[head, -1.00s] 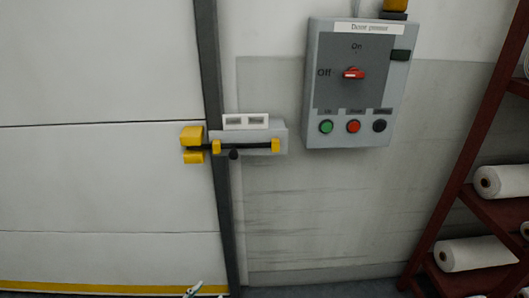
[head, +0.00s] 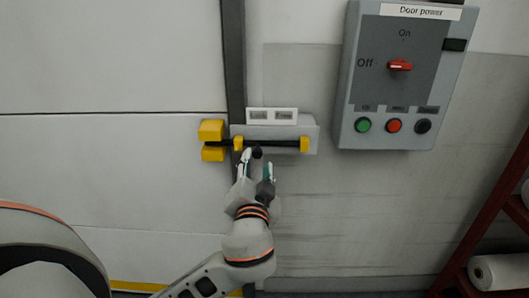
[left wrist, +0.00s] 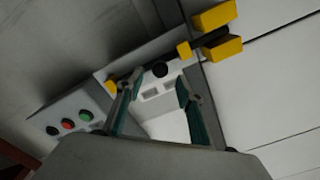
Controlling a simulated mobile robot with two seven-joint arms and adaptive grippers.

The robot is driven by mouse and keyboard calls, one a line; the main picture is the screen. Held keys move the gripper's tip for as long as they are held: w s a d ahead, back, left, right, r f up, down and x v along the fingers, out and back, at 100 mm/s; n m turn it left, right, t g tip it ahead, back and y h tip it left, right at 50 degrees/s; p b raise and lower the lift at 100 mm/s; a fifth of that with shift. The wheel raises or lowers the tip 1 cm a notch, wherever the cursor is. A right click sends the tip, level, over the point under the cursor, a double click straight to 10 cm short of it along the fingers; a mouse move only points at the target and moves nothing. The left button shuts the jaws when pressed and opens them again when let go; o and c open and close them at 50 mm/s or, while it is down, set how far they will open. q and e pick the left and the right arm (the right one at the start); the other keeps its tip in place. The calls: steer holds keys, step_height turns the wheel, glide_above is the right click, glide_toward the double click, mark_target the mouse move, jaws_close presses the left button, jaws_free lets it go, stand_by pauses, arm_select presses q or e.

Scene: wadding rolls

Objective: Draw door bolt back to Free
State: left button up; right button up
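The door bolt is a black rod (head: 280,143) lying level in yellow guides on a grey plate. Its left end reaches into the yellow keeper (head: 212,130) on the door panel. A dark round knob (head: 257,153) hangs below the rod near the left guide; it also shows in the left wrist view (left wrist: 160,69). My left gripper (head: 257,167) is open, its fingertips just below and beside the knob. In the left wrist view the fingers (left wrist: 158,88) are spread, the knob appearing between and slightly beyond their tips. My right gripper is not visible.
A grey "Door power" box (head: 396,80) with a red switch lying horizontal and three buttons is mounted right of the bolt. A dark red rack (head: 490,215) with a white roll (head: 497,271) stands at the right. The wall below the box is clear.

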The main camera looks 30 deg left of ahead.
mark_target(258, 154)
arm_select(q)
steer(key=x, duration=0.6)
jaws_close()
